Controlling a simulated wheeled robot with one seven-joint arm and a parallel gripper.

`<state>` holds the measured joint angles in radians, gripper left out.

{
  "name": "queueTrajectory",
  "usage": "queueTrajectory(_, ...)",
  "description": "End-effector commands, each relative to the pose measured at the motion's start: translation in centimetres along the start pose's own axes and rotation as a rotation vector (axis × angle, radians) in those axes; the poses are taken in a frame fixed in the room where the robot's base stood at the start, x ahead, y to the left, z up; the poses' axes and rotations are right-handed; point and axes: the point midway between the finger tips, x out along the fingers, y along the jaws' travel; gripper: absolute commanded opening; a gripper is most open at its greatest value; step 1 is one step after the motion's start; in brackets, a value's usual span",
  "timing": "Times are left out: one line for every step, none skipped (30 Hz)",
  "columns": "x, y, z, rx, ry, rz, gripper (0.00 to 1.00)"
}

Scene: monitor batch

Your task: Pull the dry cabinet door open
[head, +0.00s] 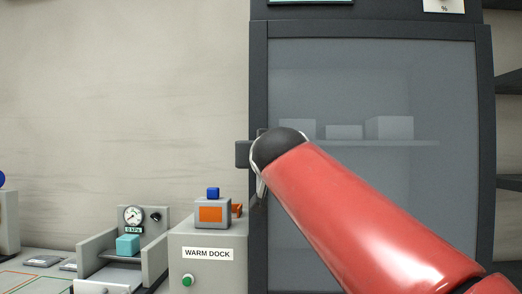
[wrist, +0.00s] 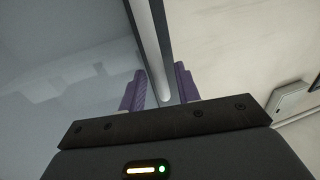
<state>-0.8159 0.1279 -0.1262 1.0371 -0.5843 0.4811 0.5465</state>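The dry cabinet's glass door (head: 375,85) has a dark frame and looks shut in the head view. The glass also fills the left of the wrist view (wrist: 60,70). A pale upright bar handle (wrist: 150,45) runs along the door's edge in the wrist view. My gripper (wrist: 160,80) has its two purple fingers apart, one on each side of the handle's near end. A small gap seems to show beside the bar, so the fingers look open around it. In the head view my red arm hides the handle and most of my gripper.
A grey warm dock (head: 208,270) stands left of the cabinet, with a grey and orange device (head: 212,212) on top. A gauge stand (head: 133,217) with a teal block (head: 128,245) is farther left. Small boxes (head: 389,128) sit on a shelf behind the glass.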

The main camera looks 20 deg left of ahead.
Motion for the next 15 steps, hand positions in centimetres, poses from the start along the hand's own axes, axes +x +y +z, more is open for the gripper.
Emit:
queueTrajectory(0.7,0.1,-0.2,0.0,-0.001,0.001,0.32)
queueTrajectory(1.0,0.1,-0.2,0.0,-0.001,0.001,0.32)
queueTrajectory(1.3,0.0,-0.1,0.0,0.0,0.001,0.32)
queueTrajectory(1.5,0.0,-0.1,0.0,0.0,0.001,0.32)
queueTrajectory(1.6,0.0,-0.1,0.0,0.0,0.0,0.32)
queueTrajectory(1.8,0.0,-0.1,0.0,0.001,0.0,0.32)
queueTrajectory(1.8,0.0,-0.1,0.0,0.001,0.0,0.32)
queueTrajectory(1.9,0.0,0.0,0.0,0.001,0.0,0.32)
queueTrajectory(1.9,0.0,0.0,0.0,0.0,0.0,0.32)
queueTrajectory(1.9,0.0,0.0,0.0,0.0,0.0,0.32)
queueTrajectory(1.9,0.0,0.0,0.0,0.0,0.0,0.32)
queueTrajectory(1.9,0.0,0.0,0.0,0.0,0.0,0.32)
queueTrajectory(1.9,0.0,0.0,0.0,0.0,0.0,0.32)
queueTrajectory(1.9,0.1,0.0,0.0,0.0,0.0,0.32)
queueTrajectory(1.9,0.1,0.0,0.0,0.0,0.0,0.27)
